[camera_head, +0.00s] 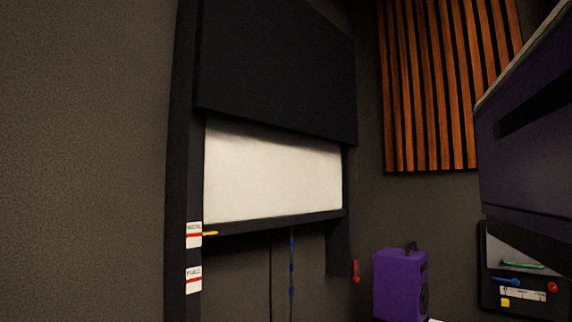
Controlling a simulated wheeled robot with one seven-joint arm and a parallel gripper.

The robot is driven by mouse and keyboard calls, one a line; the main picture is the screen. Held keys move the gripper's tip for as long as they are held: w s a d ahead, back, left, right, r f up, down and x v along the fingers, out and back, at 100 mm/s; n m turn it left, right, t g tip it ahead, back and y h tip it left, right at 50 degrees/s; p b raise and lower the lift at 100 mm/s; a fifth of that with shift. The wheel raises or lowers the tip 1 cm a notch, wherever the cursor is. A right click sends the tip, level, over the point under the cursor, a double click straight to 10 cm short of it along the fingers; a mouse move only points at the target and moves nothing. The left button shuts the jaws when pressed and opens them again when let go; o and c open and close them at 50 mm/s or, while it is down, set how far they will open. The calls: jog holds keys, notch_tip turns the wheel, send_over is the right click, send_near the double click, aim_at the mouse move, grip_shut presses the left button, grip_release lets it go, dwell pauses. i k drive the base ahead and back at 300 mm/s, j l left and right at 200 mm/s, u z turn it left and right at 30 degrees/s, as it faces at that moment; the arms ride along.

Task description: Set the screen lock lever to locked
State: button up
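A pale screen (272,178) hangs below a dark housing (275,70) on the wall, with a dark bar along its lower edge. A small red lever (355,271) sits at the lower end of the dark post right of the screen, pointing roughly up and down. No wording beside it is readable, so I cannot tell which setting it is in. A blue-marked cord (291,265) hangs below the screen. A yellow pointer (210,233) stands at the bar's left end, near the upper white label (194,235). My gripper is not in view.
A lower white label (193,280) is on the left post. A purple speaker-like box (401,284) stands right of the red lever. A dark panel with small coloured controls (520,293) is at the lower right. A large dark purple shape (530,165) fills the right edge.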

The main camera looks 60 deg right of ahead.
aim_at(356, 280)
jog(key=z, duration=1.8)
